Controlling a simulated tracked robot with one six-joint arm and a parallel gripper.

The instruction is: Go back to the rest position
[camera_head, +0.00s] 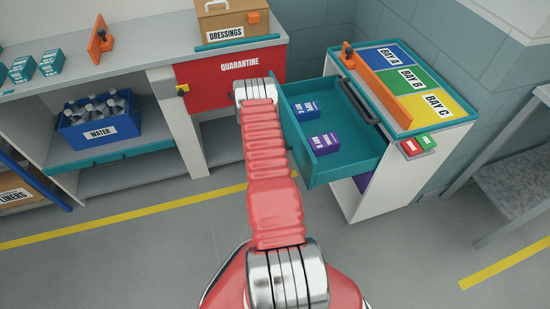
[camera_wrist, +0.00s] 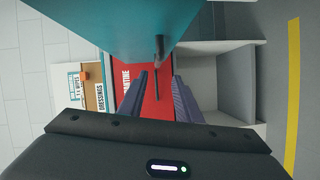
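My arm reaches forward in the head view and ends near a teal drawer (camera_head: 335,167) that is pulled open. My gripper is hidden there behind the arm. In the wrist view my gripper (camera_wrist: 159,76) has its two dark fingers spread apart. A thin dark bar (camera_wrist: 159,52), which looks like a handle, shows between the fingers beside a teal panel (camera_wrist: 115,22). No contact with the bar is clear. The arm is not at a folded pose.
The drawer holds purple boxes (camera_head: 322,144) and blue boxes (camera_head: 305,109). The bay-topped cabinet (camera_head: 400,150) stands right of my arm. A red quarantine door (camera_head: 205,90) is behind it, left. A grey table (camera_head: 500,180) stands at far right. The floor in front is clear.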

